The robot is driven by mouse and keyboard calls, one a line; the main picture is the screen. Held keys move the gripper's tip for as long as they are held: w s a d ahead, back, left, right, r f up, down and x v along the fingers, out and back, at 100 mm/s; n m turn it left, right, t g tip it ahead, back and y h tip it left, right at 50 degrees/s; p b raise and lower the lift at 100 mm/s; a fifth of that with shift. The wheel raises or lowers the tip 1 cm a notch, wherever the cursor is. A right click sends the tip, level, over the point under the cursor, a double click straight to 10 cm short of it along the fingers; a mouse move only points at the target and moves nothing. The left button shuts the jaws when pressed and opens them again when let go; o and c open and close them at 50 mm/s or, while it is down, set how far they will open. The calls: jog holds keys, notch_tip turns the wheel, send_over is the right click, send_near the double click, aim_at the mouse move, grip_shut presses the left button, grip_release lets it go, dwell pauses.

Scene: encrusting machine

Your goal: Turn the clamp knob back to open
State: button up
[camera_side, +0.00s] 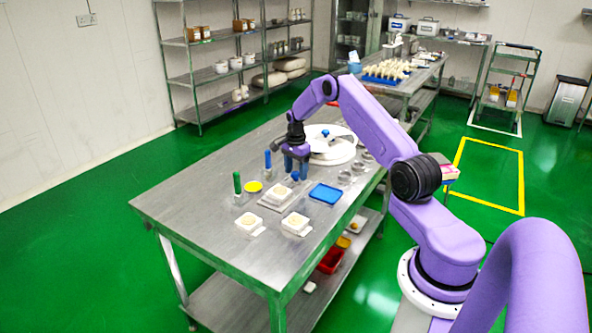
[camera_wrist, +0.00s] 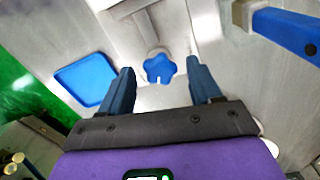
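The clamp knob (camera_wrist: 159,67) is a blue star-shaped knob in the upper middle of the wrist view, with a metal bar beyond it. In the side view the knob (camera_side: 296,177) is a small blue spot just below my gripper. My gripper (camera_wrist: 160,66) is open, with one blue finger on each side of the knob in the picture. Clear gaps show between the knob and both fingers. In the side view my gripper (camera_side: 296,172) points down over the steel table (camera_side: 205,200). I cannot tell whether the fingertips are down level with the knob.
A blue tray (camera_side: 327,193) lies right of the gripper; it also shows in the wrist view (camera_wrist: 84,80). A blue handle (camera_side: 268,160) and a green handle (camera_side: 237,183) stand upright to the left. A white round unit (camera_side: 333,153) stands behind. White blocks (camera_side: 250,222) sit in front.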

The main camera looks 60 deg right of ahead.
jog(key=c, duration=0.9)
jog(key=shift+c, duration=0.2)
